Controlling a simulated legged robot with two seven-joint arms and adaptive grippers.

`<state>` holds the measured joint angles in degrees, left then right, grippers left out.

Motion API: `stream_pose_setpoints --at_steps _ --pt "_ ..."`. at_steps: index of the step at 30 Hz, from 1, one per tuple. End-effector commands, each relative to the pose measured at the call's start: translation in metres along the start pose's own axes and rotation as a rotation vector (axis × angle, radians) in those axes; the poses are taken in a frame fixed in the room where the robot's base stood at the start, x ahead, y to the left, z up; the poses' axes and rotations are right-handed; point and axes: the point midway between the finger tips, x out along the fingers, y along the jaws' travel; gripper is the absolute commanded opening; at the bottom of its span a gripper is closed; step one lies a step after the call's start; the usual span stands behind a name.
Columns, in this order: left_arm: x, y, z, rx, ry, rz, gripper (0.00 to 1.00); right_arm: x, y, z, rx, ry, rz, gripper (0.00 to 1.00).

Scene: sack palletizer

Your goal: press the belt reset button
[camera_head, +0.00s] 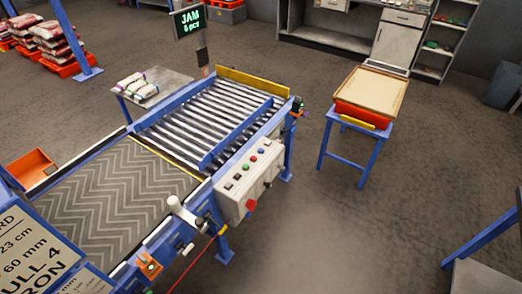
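A light grey control box (248,184) is mounted on the near side of the conveyor. Its sloped top carries a row of small buttons, among them a blue button (261,152), a red button (253,156), a green button (245,167) and dark ones to their left. A larger red knob (251,205) sticks out from its front face. The labels are too small to read, so I cannot tell which one is the belt reset button. A screen (190,21) behind the conveyor shows "JAM" in green. Neither of my grippers is in view.
The belt (105,195) with chevrons and the rollers (210,112) look empty. A signboard (35,250) stands at lower left. A blue stand (362,140) holds an orange crate (362,114) at right. The floor right of the control box is clear.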

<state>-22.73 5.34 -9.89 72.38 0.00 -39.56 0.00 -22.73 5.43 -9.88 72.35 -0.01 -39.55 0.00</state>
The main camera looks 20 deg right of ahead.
Motion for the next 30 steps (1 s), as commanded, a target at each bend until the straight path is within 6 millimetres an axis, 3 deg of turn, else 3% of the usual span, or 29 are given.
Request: stream_pose_setpoints --at_steps 1,6,9,30 --pt "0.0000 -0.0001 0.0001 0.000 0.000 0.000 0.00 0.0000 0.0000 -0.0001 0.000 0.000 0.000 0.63" --pt "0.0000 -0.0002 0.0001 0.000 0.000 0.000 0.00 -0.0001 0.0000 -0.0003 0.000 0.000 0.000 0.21" --pt "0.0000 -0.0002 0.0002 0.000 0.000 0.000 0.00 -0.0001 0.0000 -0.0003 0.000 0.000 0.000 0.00" --pt "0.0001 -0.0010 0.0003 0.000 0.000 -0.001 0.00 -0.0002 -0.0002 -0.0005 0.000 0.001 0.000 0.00"
